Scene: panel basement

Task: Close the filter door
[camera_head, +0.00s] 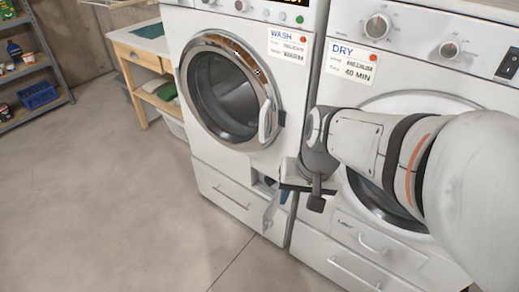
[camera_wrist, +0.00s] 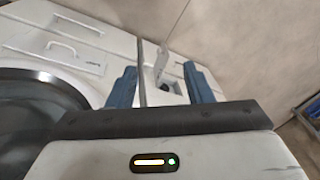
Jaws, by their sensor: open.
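The filter door (camera_head: 271,211) is a small white flap at the lower right of the washer front. It stands open, swung outward from its recess. In the wrist view the door (camera_wrist: 161,62) shows as a thin flap between my fingers, with the dark recess beside it. My gripper (camera_head: 302,192) is in front of the gap between the two machines, close to the right of the filter opening. In the wrist view my gripper (camera_wrist: 160,72) has its two blue fingers spread, with nothing held between them. My gripper partly hides the recess in the head view.
The washer (camera_head: 220,150) has a shut round door with a protruding handle (camera_head: 265,122). The dryer (camera_head: 350,75) stands right beside it, partly behind my arm. A wooden table (camera_head: 140,55) and a shelf (camera_head: 35,70) stand left. The floor in front is clear.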

